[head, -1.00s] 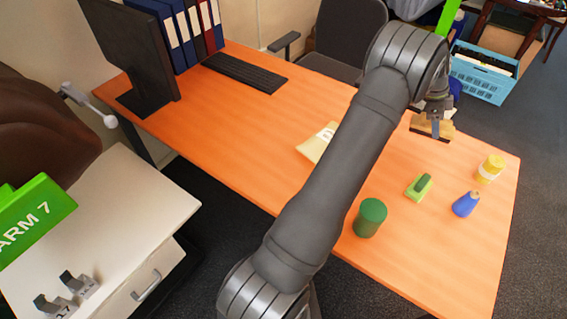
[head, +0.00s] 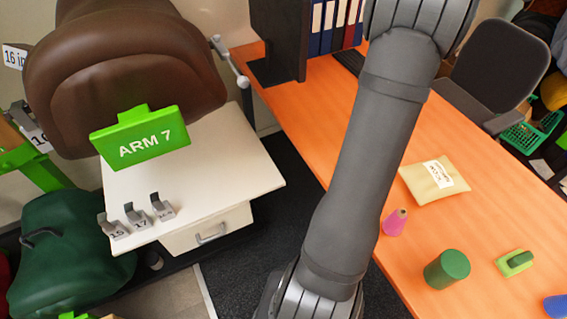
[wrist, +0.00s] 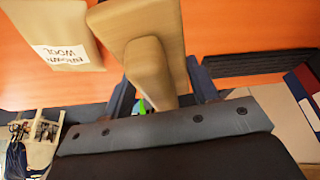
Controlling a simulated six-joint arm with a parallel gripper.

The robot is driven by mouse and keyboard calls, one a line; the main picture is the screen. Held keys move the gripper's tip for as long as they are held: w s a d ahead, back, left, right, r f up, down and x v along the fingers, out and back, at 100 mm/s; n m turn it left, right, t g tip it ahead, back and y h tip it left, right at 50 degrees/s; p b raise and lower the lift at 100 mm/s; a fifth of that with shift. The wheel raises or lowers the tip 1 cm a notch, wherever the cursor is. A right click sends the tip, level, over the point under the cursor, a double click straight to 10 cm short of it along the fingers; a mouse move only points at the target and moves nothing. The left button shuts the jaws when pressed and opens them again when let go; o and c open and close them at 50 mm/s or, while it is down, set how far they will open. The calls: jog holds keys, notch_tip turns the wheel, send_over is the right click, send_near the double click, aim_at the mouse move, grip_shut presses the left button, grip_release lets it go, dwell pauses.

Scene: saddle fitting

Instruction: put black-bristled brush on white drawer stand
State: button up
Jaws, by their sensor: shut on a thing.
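My gripper (wrist: 158,92) is shut on the wooden body of the brush (wrist: 150,62) in the wrist view. The brush's bristles do not show there, and its far part reaches past the top of the picture. In the head view my forearm crosses the desk, but the gripper and brush are out of sight. The white drawer stand (head: 228,160) stands left of my arm in the head view, with its drawer front (head: 190,240) and handle below a flat top.
Several grey numbered brackets (head: 137,215) stand along the stand's front edge. A brown saddle (head: 130,70) and green ARM 7 sign (head: 140,138) overhang its back left. The stand's right top is clear. The orange desk (head: 455,225) holds a wool packet (head: 434,180) and a green can (head: 447,269).

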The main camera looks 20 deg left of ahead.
jog(key=s+a+f+n+y, duration=0.1)
jog(key=a+f+n, duration=0.15)
jog(key=a, duration=0.75)
jog(key=n+y, duration=0.5)
jog(key=n, duration=0.8)
send_over(218, 177)
jog(key=s+d, duration=0.1)
notch_tip(218, 177, down, 24)
jog(key=shift+d+f, duration=0.1)
jog(key=shift+f, duration=2)
jog(key=shift+f, duration=0.2)
jog(key=o, duration=1.1)
jog(key=shift+c, duration=0.2)
